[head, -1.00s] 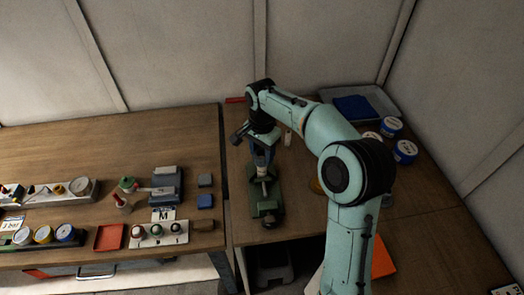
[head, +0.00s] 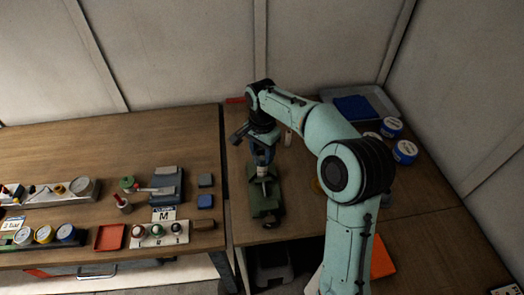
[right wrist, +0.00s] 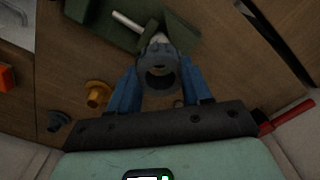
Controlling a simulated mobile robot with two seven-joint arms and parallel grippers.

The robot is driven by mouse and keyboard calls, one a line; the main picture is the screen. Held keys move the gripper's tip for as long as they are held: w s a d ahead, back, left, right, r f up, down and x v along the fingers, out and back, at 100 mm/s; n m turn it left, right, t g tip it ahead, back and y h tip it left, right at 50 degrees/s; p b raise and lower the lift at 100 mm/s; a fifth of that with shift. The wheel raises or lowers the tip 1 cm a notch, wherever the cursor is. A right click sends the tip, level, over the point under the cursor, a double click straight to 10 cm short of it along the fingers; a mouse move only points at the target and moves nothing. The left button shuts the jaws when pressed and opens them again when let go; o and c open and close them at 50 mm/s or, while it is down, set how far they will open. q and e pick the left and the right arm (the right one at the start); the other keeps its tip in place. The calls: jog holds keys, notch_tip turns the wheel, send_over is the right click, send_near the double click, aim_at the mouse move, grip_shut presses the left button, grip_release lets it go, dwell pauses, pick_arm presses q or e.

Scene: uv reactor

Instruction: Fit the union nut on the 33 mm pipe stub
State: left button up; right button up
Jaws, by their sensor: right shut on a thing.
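My right gripper (head: 263,158) is over the far end of the green vise (head: 265,199) on the right table. In the right wrist view its blue fingers (right wrist: 158,84) are shut on a dark grey ring, the union nut (right wrist: 160,79), with its round opening facing the camera. A pale end, probably the pipe stub (right wrist: 158,39), shows just beyond the nut, by the green vise (right wrist: 90,18). I cannot tell whether nut and stub touch or how they overlap. In the head view the gripper and arm hide the nut. My left gripper is not in view.
An orange flanged part (right wrist: 97,94) lies beside the gripper, and a red bar (right wrist: 287,117) lies on the other side. Blue-and-white tins (head: 404,151) and a grey tray (head: 375,100) stand at the back right. Gauges and tools fill the left table's front.

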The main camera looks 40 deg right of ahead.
aim_at(262, 165)
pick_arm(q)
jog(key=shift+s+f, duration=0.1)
pick_arm(e)
jog(key=shift+f, duration=0.15)
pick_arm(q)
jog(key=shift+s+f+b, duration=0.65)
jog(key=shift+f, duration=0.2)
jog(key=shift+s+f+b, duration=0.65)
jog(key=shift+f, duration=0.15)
pick_arm(e)
jog(key=shift+f, duration=3.1)
jog(key=o, duration=1.1)
jog(key=shift+r, duration=0.1)
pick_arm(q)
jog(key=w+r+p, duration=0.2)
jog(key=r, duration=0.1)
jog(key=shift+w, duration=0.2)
pick_arm(e)
notch_tip(262, 165, up, 13)
jog(key=shift+r, duration=0.15)
